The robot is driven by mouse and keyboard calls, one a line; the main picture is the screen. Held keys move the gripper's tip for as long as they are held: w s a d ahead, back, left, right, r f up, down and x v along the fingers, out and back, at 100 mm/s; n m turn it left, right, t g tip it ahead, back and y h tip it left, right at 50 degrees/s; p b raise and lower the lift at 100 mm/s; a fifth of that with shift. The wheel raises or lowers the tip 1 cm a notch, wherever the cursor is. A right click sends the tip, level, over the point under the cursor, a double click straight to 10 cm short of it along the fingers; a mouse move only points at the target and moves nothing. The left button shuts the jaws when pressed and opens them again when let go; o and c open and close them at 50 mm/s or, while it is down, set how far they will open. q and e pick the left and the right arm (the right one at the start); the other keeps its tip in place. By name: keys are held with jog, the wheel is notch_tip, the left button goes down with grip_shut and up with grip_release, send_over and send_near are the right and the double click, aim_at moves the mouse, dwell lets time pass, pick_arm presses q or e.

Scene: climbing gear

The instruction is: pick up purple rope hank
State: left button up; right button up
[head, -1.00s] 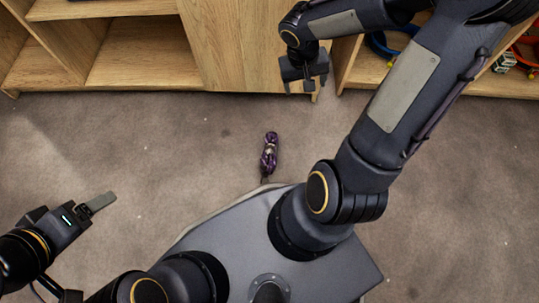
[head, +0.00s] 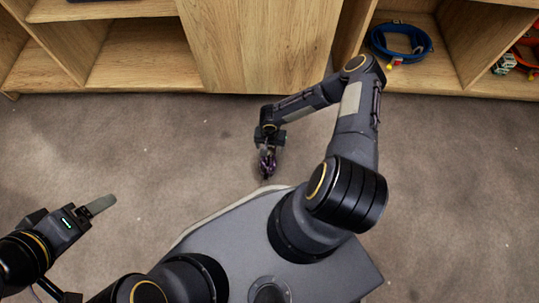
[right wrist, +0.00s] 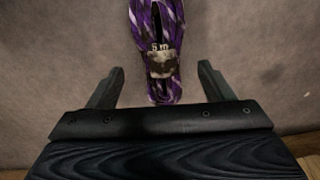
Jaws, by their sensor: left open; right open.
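The purple rope hank (head: 268,167) lies on the carpet just in front of my base, partly hidden by my right gripper in the head view. In the right wrist view the hank (right wrist: 158,50) is purple and white, with a dark band around it marked "5 m". My right gripper (right wrist: 160,82) is open; the near end of the hank lies between its two fingers, with gaps on both sides. In the head view my right gripper (head: 269,152) is over the hank. My left gripper (head: 104,204) is off to the left, away from the hank, and open.
A wooden shelf unit (head: 262,45) stands along the back. A blue rope coil (head: 400,42) lies in its right compartment, with orange rope (head: 525,55) and small gear (head: 504,64) farther right. The carpet (head: 150,140) around the hank is clear.

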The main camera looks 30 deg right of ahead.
aim_at(270, 153)
notch_tip(270, 153, down, 7)
jog(key=b, duration=0.4)
jog(key=shift+a+r, duration=0.1)
jog(key=shift+a, duration=0.05)
jog(key=shift+r, duration=0.1)
jog(key=c, duration=1.2)
jog(key=shift+r, duration=0.1)
jog(key=shift+c, duration=0.2)
